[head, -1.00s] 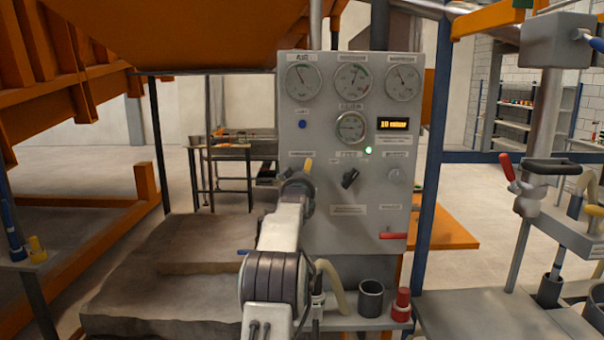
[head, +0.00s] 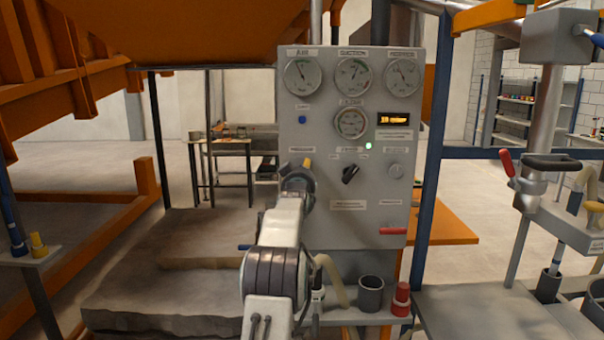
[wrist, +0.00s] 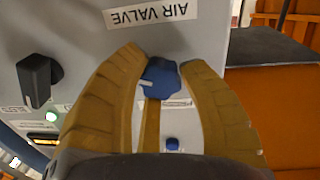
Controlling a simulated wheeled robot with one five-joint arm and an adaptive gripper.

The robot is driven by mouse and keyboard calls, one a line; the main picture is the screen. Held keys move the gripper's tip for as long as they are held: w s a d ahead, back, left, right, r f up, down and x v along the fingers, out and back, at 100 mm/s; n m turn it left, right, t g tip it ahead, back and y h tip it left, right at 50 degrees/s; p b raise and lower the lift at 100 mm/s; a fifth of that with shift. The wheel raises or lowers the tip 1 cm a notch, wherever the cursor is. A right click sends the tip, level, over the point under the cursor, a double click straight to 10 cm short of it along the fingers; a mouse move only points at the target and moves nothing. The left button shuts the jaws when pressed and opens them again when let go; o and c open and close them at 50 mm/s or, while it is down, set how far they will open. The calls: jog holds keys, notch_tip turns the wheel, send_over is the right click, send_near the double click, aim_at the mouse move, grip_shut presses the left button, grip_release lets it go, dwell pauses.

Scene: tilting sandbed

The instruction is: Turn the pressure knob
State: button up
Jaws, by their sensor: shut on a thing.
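The pressure knob is a blue lobed knob (wrist: 160,80) with a white mark, on the grey control panel (head: 390,222). In the wrist view my gripper (wrist: 164,62) has one tan finger on each side of the knob and is shut on it. In the head view my gripper (head: 307,165) is against the panel's left side, below a blue button (head: 302,119). My arm hides the knob there. A label beside the knob is partly covered by a finger in the wrist view.
A black selector (head: 350,174) is right of my gripper, with a grey knob (head: 395,171) farther right. Gauges (head: 351,76) and a lit display (head: 394,120) sit above. A red lever (head: 393,231) is lower right. A shelf below carries a dark cup (head: 370,293).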

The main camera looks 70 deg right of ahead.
jog(key=c, duration=0.3)
jog(key=m+b, duration=0.1)
jog(key=m, duration=0.1)
jog(key=shift+r+m, duration=0.1)
jog(key=shift+m, duration=0.3)
jog(key=shift+r+m, duration=0.1)
jog(key=shift+m, duration=2.1)
jog(key=o, duration=0.8)
jog(key=shift+c, duration=0.2)
jog(key=o, duration=0.4)
jog(key=shift+y, duration=0.3)
